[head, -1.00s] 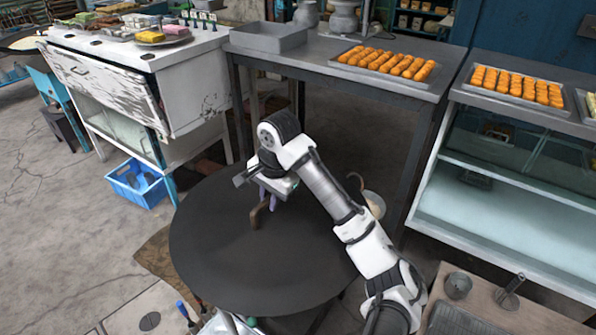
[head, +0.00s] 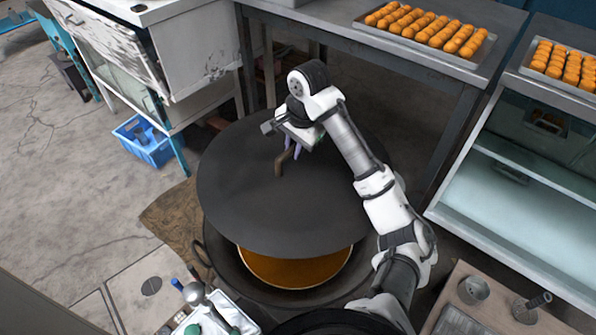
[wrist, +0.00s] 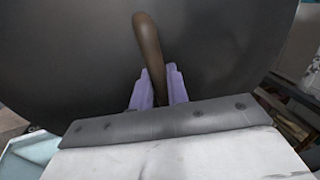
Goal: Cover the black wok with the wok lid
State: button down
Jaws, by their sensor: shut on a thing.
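The wok lid (head: 250,215) is a large dark grey disc with a brown handle (head: 281,163) near its middle. My gripper (head: 292,148) is shut on that handle and holds the lid over the wok. In the wrist view, the lilac fingers (wrist: 158,88) sit on both sides of the brown handle, with the lid's dark face (wrist: 80,50) behind. The black wok (head: 230,278) shows below the lid at the front, with orange-brown liquid (head: 295,270) inside. The lid is offset toward the back, so the wok's front stays uncovered. The wok's rear is hidden by the lid.
A steel table (head: 340,38) with a tray of orange pastries (head: 428,28) stands behind. A glass-fronted cabinet (head: 490,195) is at right. A blue crate (head: 148,142) is on the floor at left. A white tray with utensils (head: 215,315) is at the front.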

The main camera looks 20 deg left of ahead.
notch_tip(320, 180, down, 27)
jog(key=b, duration=0.2)
jog(key=shift+s+r, duration=0.2)
jog(key=shift+s, duration=0.05)
dwell(1.1)
jog(key=shift+f, duration=0.15)
dwell(0.5)
jog(key=c, duration=1.3)
grip_release()
jog(key=shift+f, duration=0.1)
notch_tip(320, 180, up, 14)
jog(key=d+p, duration=0.2)
jog(key=shift+s+d+f, duration=0.15)
jog(key=shift+s+f, duration=0.05)
jog(key=shift+s, duration=0.2)
